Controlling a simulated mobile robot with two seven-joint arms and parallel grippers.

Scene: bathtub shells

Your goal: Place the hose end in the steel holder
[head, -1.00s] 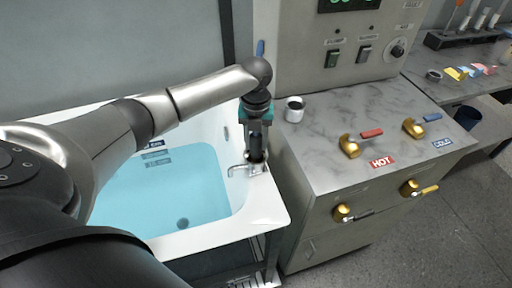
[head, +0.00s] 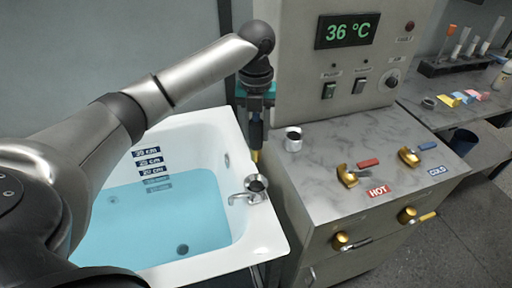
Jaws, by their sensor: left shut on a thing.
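My left gripper (head: 257,122) points down above the back right corner of the bathtub and is shut on the hose end. A blue part of the hose end (head: 256,136) with a yellow tip shows between and below the fingers; the rest is hidden by the gripper. A round steel cup (head: 256,183), which looks like the steel holder, is on the tub's right rim beside the faucet. The hose end is apart from it, farther back and higher in the picture. My right gripper is not in view.
The white bathtub (head: 268,235) holds blue water. A small metallic cup (head: 293,139) stands on the grey marbled counter (head: 325,190), near brass valves. The control panel (head: 345,80) rises close to the right of my gripper. A faucet (head: 240,199) juts over the tub.

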